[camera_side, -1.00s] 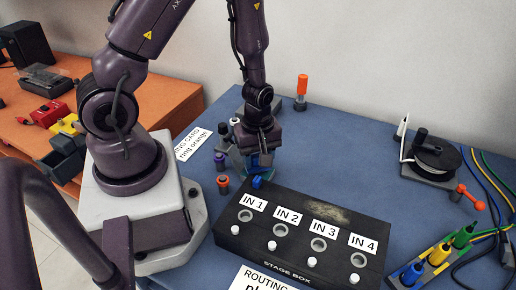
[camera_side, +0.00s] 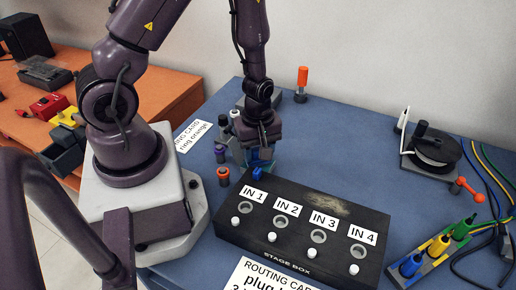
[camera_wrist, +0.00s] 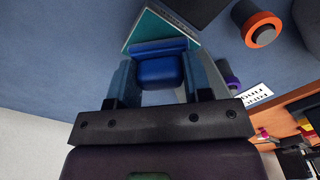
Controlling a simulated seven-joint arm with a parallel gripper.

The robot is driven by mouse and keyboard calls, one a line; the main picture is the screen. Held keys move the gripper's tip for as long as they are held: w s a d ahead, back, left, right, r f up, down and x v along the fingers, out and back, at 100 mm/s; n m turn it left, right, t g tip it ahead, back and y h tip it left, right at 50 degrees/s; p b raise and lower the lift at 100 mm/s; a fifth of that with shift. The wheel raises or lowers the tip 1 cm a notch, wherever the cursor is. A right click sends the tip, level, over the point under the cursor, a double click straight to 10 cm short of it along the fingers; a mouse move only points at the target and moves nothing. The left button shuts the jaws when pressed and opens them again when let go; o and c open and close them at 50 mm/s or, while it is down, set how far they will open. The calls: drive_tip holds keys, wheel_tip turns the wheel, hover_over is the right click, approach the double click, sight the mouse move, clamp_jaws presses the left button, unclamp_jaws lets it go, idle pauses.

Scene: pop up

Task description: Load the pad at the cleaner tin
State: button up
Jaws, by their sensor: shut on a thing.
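My gripper (camera_side: 259,155) is shut on a blue pad (camera_wrist: 157,70), which sits between its two blue-grey fingers in the wrist view. The pad also shows low between the fingers in the side view (camera_side: 258,173), just behind the stage box. A teal-edged tin (camera_wrist: 177,18) lies under and beyond the pad in the wrist view. I cannot tell whether the pad touches the tin. The fingers and box mostly hide the tin in the side view.
The black stage box (camera_side: 300,228) with several sockets stands close in front of my gripper. An orange-ringed plug (camera_side: 223,176) and a purple one (camera_side: 220,153) stand left of it. A cable reel (camera_side: 432,150) is at right. The table between is clear.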

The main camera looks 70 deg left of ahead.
sight(258, 148)
drive_tip(key=shift+f, duration=0.5)
idle(1.1)
drive_tip(key=shift+r, duration=3.55)
